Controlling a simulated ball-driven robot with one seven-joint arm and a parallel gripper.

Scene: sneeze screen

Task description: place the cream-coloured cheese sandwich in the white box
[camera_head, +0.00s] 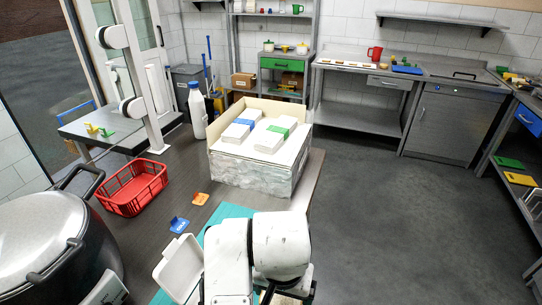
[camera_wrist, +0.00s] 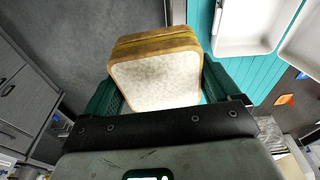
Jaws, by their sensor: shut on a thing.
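The cream-coloured cheese sandwich (camera_wrist: 153,80) fills the middle of the wrist view. It has a pale bread face, brown crust and a yellow cheese line along its far edge. My gripper (camera_wrist: 160,88) is shut on it, with a dark green finger at each side. The white box (camera_wrist: 243,28) lies open to the upper right in the wrist view, on a teal mat, apart from the sandwich. In the head view the white box (camera_head: 178,266) shows left of my arm, which hides part of it and most of my gripper.
The teal mat (camera_head: 232,211) lies on the dark counter. A carton of white and labelled packs (camera_head: 255,178) stands beyond it. A red basket (camera_head: 133,190), blue and orange tags (camera_head: 179,224), and a large pot (camera_head: 45,240) are to the left. The floor at right is clear.

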